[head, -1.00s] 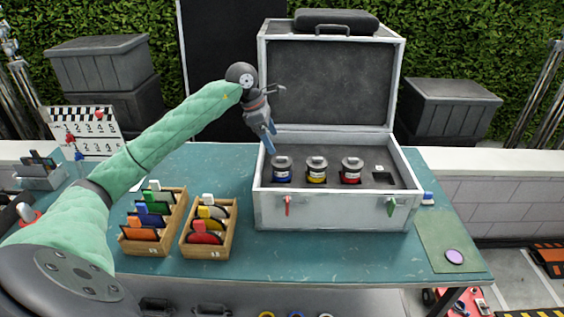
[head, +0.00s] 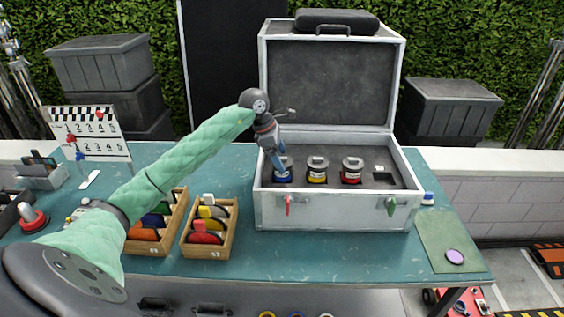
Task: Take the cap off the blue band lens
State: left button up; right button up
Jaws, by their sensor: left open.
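The blue band lens (head: 283,177) stands upright in the left slot of the open case (head: 335,214), its grey cap on top partly hidden by my gripper. My left gripper (head: 279,166) points down at this lens, open, with its fingertips at the cap's left and front side. I cannot tell whether the fingers touch the cap. My right gripper is not in view.
A yellow band lens (head: 317,171) and a red band lens (head: 352,171) stand to the right in the same case. The case lid (head: 328,80) stands open behind. Two wooden filter boxes, one being the right box (head: 209,252), sit at the front left. A green mat (head: 447,240) lies at the right.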

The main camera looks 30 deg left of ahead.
pick_arm(q)
jog(key=c, duration=1)
